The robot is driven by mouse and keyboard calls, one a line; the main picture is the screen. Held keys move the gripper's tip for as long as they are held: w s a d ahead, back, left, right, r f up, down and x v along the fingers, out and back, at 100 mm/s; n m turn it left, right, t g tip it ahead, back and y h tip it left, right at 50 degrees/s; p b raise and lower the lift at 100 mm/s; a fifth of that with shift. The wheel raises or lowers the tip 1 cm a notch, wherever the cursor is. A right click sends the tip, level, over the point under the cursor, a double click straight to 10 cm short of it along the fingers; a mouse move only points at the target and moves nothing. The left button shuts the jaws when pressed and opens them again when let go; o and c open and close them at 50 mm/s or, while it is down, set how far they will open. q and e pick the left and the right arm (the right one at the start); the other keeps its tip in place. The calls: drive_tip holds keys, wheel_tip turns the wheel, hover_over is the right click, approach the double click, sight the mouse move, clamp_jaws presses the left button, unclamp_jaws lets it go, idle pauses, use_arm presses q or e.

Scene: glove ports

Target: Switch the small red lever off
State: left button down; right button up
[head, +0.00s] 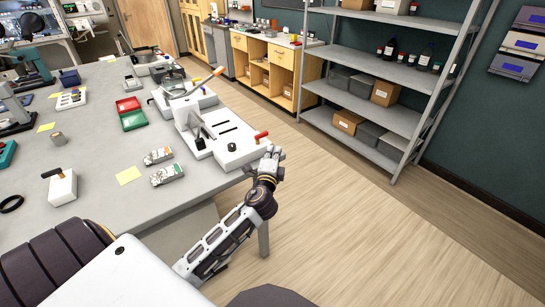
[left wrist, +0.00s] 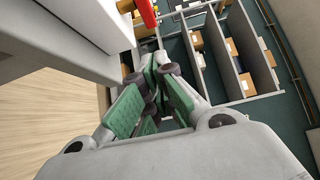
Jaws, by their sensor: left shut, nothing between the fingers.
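The small red lever (head: 261,136) sticks out at the near right end of a white panel box (head: 225,150) at the table's right edge. It also shows at the top of the left wrist view (left wrist: 149,14), partly cut off by the frame. My left gripper (head: 273,153) is shut and empty, just off the table edge, close beside the box end and nearer to me than the lever. In the left wrist view its green-padded fingers (left wrist: 156,62) are together, below the lever in the picture and apart from it. My right gripper is not in view.
The white box also carries a black lever (head: 199,142) and slots. An orange-tipped lever (head: 217,72) stands behind it. Two small printed packs (head: 167,175) and red and green trays (head: 133,120) lie on the grey table (head: 95,205). The floor right of the table is free.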

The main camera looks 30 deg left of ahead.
sight(261, 137)
use_arm(q)
drive_tip(key=w+a, duration=0.4)
drive_tip(key=shift+w+a+p, duration=0.1)
drive_tip(key=shift+w+p, duration=0.2)
drive_tip(key=shift+p, duration=0.1)
drive_tip(key=shift+w+a, duration=0.2)
drive_tip(key=shift+a, duration=0.25)
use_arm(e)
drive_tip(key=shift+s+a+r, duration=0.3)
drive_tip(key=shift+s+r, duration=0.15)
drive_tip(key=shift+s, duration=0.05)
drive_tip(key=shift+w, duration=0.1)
use_arm(q)
drive_tip(key=shift+w+n+y, duration=0.1)
drive_tip(key=shift+n+y, duration=0.2)
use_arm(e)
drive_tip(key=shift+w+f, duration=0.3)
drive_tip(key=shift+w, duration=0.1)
